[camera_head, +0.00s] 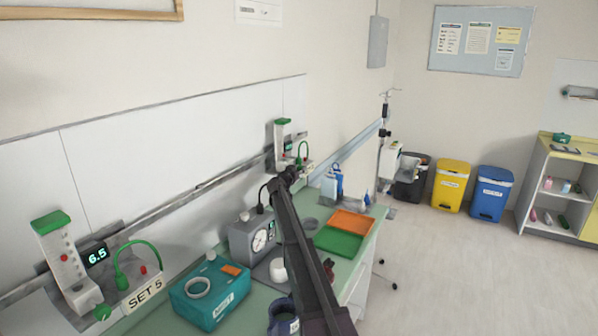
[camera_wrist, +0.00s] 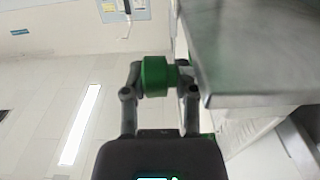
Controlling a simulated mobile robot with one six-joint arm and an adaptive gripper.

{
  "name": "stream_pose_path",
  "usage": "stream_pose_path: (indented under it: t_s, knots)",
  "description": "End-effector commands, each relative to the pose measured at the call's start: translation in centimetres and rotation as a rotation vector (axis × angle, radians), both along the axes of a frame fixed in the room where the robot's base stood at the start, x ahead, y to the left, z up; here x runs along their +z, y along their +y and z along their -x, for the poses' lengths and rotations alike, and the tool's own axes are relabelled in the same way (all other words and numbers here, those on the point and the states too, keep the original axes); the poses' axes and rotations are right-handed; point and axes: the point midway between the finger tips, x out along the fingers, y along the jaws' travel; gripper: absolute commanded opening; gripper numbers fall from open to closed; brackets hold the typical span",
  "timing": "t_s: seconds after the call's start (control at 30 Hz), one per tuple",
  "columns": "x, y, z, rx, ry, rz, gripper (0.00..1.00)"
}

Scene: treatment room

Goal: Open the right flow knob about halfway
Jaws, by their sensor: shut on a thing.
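The right flow unit (camera_head: 282,138) is mounted on the wall rail behind the counter, with a green top and a green hose. My gripper (camera_head: 289,176) is at its lower front, and the arm hides most of that area in the head view. In the wrist view, a green round knob (camera_wrist: 154,76) sits between the two fingers of my gripper (camera_wrist: 162,82), which is shut on it. How far the knob is turned cannot be told. The left flow unit (camera_head: 62,258) has a green knob (camera_head: 103,312), a display reading 6.5 and a "SET 5" label.
A teal box (camera_head: 208,296), a grey device with a dial (camera_head: 252,238), an orange tray (camera_head: 352,224) and a green tray (camera_head: 338,241) are on the counter near my arm. Yellow (camera_head: 451,186) and blue (camera_head: 490,194) bins stand beyond. The floor at right is clear.

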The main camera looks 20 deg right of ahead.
Motion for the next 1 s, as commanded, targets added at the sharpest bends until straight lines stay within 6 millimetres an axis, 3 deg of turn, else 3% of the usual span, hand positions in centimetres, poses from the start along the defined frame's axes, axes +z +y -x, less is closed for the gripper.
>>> stream_pose_path:
  t_s: [0.03, 0.1, 0.63, 1.0]
  knots:
    - [-0.1, -0.6, 0.6, -0.015, -0.001, -0.003, 0.46]
    - [-0.1, -0.6, 0.5, -0.015, -0.001, -0.003, 0.63]
    - [0.0, 0.1, 0.4, -0.006, 0.000, -0.001, 0.63]
    - [-0.1, 3.1, 3.0, -0.006, 0.001, -0.003, 0.63]
